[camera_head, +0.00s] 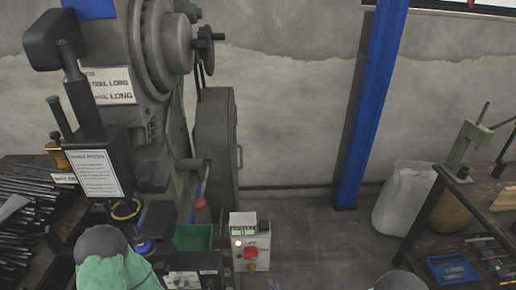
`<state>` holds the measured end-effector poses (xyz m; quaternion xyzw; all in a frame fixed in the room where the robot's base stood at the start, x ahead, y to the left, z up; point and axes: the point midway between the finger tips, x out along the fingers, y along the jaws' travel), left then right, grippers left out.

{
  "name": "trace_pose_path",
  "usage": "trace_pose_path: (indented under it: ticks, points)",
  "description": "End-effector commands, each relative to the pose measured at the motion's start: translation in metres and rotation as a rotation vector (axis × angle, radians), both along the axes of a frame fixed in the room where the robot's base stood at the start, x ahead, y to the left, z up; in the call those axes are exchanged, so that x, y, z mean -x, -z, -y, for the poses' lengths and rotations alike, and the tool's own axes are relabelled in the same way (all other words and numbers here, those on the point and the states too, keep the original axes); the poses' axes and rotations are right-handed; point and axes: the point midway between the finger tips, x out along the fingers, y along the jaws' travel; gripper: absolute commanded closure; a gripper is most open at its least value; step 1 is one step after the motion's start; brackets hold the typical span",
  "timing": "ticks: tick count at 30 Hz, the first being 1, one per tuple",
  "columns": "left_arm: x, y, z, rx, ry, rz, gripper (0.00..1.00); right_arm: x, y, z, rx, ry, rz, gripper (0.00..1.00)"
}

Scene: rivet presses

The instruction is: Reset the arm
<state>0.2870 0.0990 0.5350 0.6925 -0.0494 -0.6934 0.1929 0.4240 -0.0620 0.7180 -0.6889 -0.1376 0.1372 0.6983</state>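Neither of my grippers can be made out in the head view. A green, dark-capped rounded shape at the bottom left looks like part of my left arm. A dark rounded shape at the bottom edge, right of centre, looks like part of my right arm. The large grey rivet press (160,45) stands at the left. A control box (249,243) with a small display, a lit lamp and a red button (251,253) sits at its foot. No held object shows.
Dark metal bars (30,205) are piled on a table at the left. A green bin (192,237) is beside the press. A blue post (370,105) and white jug (404,197) stand behind. A workbench (425,210) is at right. The floor (330,245) between is clear.

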Motion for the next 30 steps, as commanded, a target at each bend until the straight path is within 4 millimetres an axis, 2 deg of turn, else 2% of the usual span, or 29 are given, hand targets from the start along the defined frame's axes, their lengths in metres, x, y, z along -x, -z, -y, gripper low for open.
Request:
trace_pose_path:
  ticks: [5, 10, 14, 21, 25, 30]
  points:
    - [0.000, -0.007, 0.000, 0.000, 0.000, 0.000, 0.60, -0.007, 0.009, 0.003, 0.097, -0.006, -0.060, 0.51]
    - [0.000, -0.021, 0.000, 0.000, 0.000, 0.000, 0.60, -0.013, 0.038, 0.012, 0.329, -0.053, -0.214, 0.51]
    - [0.000, -0.031, 0.000, 0.000, 0.000, 0.000, 0.60, -0.006, 0.062, 0.019, 0.509, -0.132, -0.344, 0.51]
    - [0.000, -0.049, 0.000, 0.000, 0.000, 0.000, 0.60, 0.031, 0.097, 0.032, 0.776, -0.351, -0.569, 0.51]
    - [0.000, -0.059, 0.000, 0.000, 0.000, 0.000, 0.60, 0.062, 0.107, 0.036, 0.877, -0.510, -0.675, 0.51]
    - [0.000, -0.069, 0.000, 0.000, 0.000, 0.000, 0.60, 0.105, 0.111, 0.037, 0.950, -0.716, -0.776, 0.51]
